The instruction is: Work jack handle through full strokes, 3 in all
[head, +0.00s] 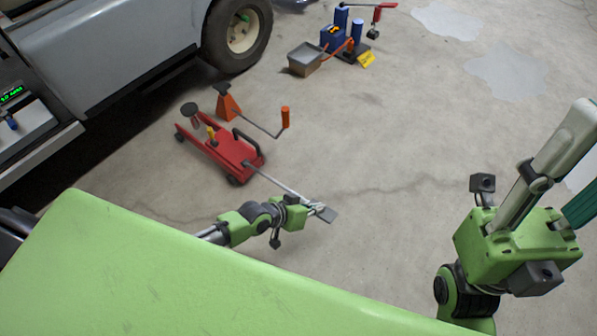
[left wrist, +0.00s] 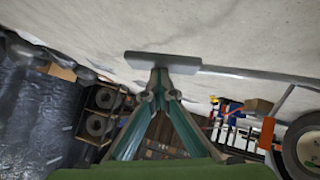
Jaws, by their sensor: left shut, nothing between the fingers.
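The red floor jack (head: 232,148) stands on the concrete, with its thin grey handle (head: 278,182) slanting down to the right. My left gripper (head: 316,208) is at this plate. In the left wrist view its teal fingers (left wrist: 160,72) meet at the plate's edge, shut with nothing between them; whether they touch the plate I cannot tell. My right arm's green wrist (head: 515,245) is at the right; its fingertips are not clearly shown.
An orange jack stand (head: 229,104) and a crank with an orange grip (head: 285,117) are beside the jack. A vehicle with a wheel (head: 238,28) is at upper left. Blue equipment (head: 334,38) and a grey-topped box (head: 306,60) stand behind. The floor to the right is clear.

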